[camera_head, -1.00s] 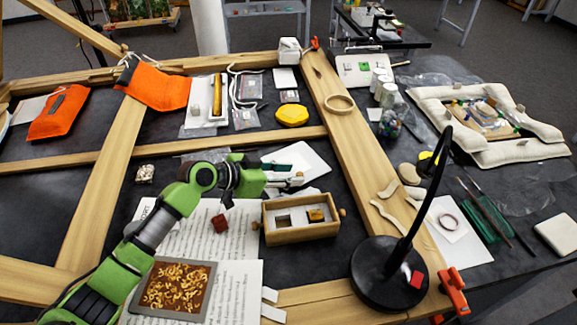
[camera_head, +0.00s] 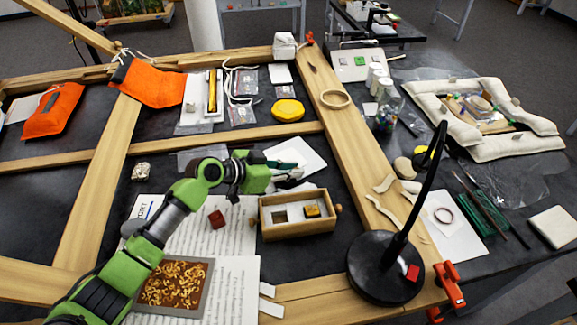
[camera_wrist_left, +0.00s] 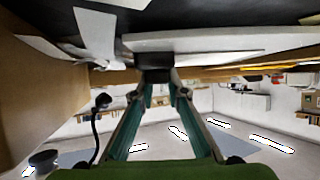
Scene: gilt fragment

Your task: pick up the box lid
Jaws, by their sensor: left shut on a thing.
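A white flat panel (camera_head: 311,157), which looks like the box lid, lies on the dark table behind the small wooden box (camera_head: 264,222). My left gripper (camera_head: 296,174) reaches in from the left, at the panel's near side, its fingers low over it. In the left wrist view, which is upside down, the fingers (camera_wrist_left: 155,80) are closed around a dark block-like piece (camera_wrist_left: 152,60) against the pale panel (camera_wrist_left: 215,42). That piece looks like the lid's handle. The wooden box is open and holds small pieces. My right gripper is out of view.
A black lamp (camera_head: 385,270) stands to the right of the box. Wooden beams (camera_head: 345,135) frame the work area.

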